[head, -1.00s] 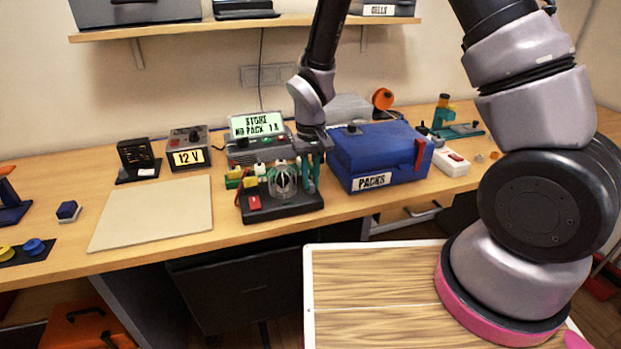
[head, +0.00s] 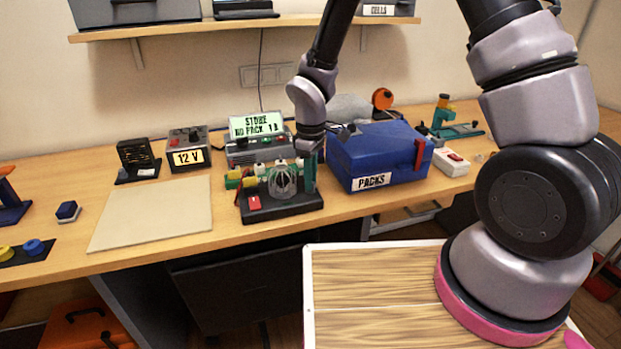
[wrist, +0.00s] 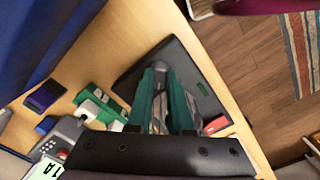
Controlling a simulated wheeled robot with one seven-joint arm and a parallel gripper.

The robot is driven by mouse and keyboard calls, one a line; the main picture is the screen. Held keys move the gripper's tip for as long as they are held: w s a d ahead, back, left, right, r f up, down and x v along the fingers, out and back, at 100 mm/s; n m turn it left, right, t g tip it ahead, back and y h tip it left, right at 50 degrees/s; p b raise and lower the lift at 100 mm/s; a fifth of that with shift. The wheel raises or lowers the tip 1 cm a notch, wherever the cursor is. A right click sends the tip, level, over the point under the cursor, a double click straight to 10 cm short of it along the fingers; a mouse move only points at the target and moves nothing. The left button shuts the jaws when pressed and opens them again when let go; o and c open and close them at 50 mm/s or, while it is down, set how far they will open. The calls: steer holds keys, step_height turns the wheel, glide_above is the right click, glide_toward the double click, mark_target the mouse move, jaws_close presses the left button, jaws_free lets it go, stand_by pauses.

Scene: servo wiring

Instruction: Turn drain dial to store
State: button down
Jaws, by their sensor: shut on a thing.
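My gripper (head: 309,187) reaches down at the right side of a black-based unit (head: 268,214) on the bench. In the wrist view its green fingers (wrist: 160,74) are together over the black base, shut on a small grey piece at their tips. That piece appears to be the drain dial; the fingers mostly hide it, and its pointer and setting cannot be read. A clear dome (head: 284,181) stands just left of the fingers. The display (head: 257,125) behind reads STORE and NO PACK.
A blue PACKS box (head: 372,158) stands close to the right of my gripper. A red button (head: 254,203) and several coloured blocks are on the unit's left. A 12 V box (head: 188,152) stands behind a clear beige mat (head: 150,215).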

steer(key=shift+n, duration=1.3)
steer(key=c, duration=0.8)
jaws_free()
step_height(320, 180, up, 11)
steer(key=shift+f, duration=0.1)
